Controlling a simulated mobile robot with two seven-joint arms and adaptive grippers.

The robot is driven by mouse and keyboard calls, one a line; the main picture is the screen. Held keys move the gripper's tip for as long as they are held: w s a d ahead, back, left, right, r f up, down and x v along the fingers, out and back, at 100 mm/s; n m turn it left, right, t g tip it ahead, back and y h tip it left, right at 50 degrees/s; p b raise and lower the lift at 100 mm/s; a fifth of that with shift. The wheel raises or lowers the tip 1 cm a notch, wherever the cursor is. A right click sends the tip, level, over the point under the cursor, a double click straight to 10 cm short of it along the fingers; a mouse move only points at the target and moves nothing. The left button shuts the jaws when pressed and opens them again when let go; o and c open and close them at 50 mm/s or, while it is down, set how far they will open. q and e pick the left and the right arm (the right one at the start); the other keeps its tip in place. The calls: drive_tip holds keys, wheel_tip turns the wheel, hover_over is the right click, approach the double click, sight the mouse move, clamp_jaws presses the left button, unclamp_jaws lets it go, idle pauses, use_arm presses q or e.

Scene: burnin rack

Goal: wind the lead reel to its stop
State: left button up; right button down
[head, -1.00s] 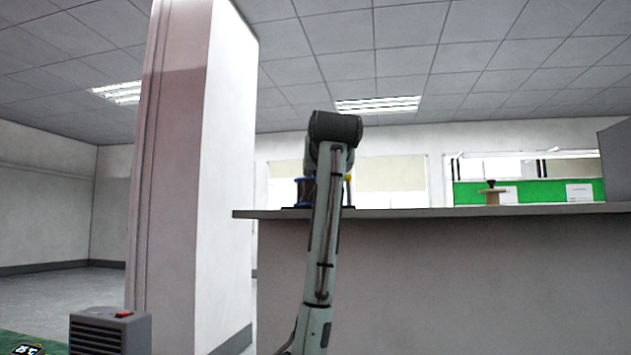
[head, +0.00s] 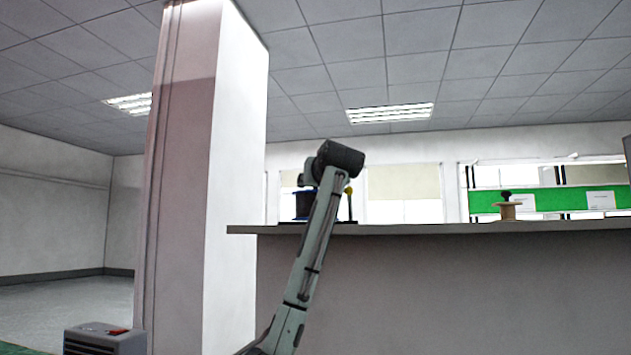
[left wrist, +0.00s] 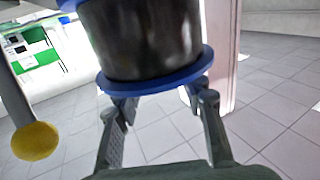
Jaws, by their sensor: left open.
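A blue-flanged reel (head: 304,205) with a dark drum stands on the high counter (head: 450,229), partly hidden behind my left arm. A yellow knob (head: 348,190) on a thin upright post shows just right of it. In the left wrist view the reel (left wrist: 145,40) fills the top middle, and the yellow knob (left wrist: 35,141) on a grey rod is at the left, apart from the fingers. My left gripper (left wrist: 160,95) is open, its fingertips close to the lower blue flange; I cannot tell if they touch. In the head view the gripper is hidden behind the arm. My right gripper is not in view.
A wooden spool (head: 508,207) with a black knob stands farther right on the counter, with clear counter between. A pillar (head: 200,180) rises left of the counter. A grey box with a red switch (head: 105,338) is at the lower left.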

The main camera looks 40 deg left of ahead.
use_arm(q)
drive_tip(key=shift+c, duration=0.2)
clamp_jaws()
drive_tip(key=shift+t, duration=0.3)
